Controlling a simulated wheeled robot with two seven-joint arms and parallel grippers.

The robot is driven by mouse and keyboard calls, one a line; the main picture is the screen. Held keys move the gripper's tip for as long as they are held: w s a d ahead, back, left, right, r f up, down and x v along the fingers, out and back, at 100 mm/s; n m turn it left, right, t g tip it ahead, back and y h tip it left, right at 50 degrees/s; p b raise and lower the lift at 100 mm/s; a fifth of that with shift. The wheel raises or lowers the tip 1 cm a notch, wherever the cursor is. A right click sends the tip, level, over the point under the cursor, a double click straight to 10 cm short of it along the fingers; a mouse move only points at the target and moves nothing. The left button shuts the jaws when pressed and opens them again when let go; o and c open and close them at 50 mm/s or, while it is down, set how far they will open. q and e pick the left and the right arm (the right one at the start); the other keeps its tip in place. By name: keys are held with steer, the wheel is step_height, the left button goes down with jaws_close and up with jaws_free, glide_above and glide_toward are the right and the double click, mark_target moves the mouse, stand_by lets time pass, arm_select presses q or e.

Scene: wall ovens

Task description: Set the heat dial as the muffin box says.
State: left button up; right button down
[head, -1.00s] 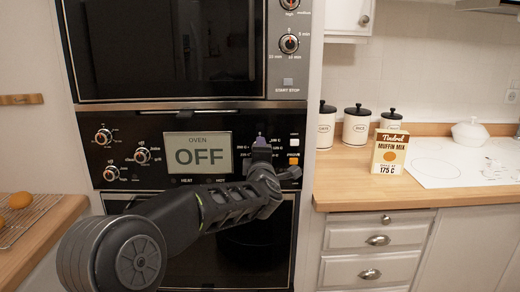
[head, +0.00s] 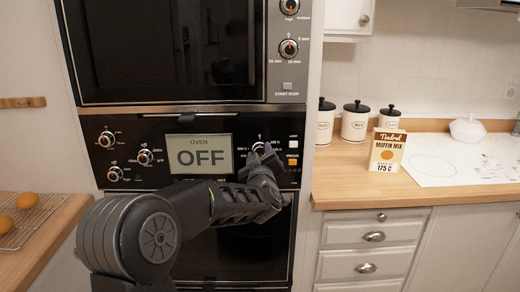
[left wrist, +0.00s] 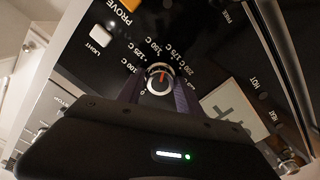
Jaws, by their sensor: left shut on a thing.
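The muffin mix box (head: 387,151) stands on the counter right of the ovens and reads 175 C. The heat dial (head: 259,146) is on the oven panel, right of the display (head: 199,156), which reads OFF. My left gripper (head: 261,155) is at the dial from below. In the left wrist view, its two fingers (left wrist: 158,88) are on either side of the round dial (left wrist: 158,77) and shut on it. The dial has a red mark and temperature labels around it; I cannot tell exactly which label the mark meets. My right gripper is out of view.
Three more knobs (head: 145,157) are left of the display. A white light button (head: 293,143) and an orange prove button (head: 292,160) are just right of the dial. A cooling rack (head: 35,215) with buns is at left. Canisters (head: 356,121) stand behind the box.

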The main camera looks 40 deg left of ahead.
arm_select(q)
steer(key=shift+m+p, duration=0.75)
steer(key=shift+m, duration=0.95)
steer(key=shift+f, duration=0.1)
steer(key=o, duration=1.4)
steer(key=shift+c, duration=0.2)
steer(key=shift+d, duration=0.1)
steer(key=b+v, duration=0.1)
steer(key=v, duration=0.6)
steer(key=shift+s+d, duration=0.2)
steer(key=shift+s, duration=0.1)
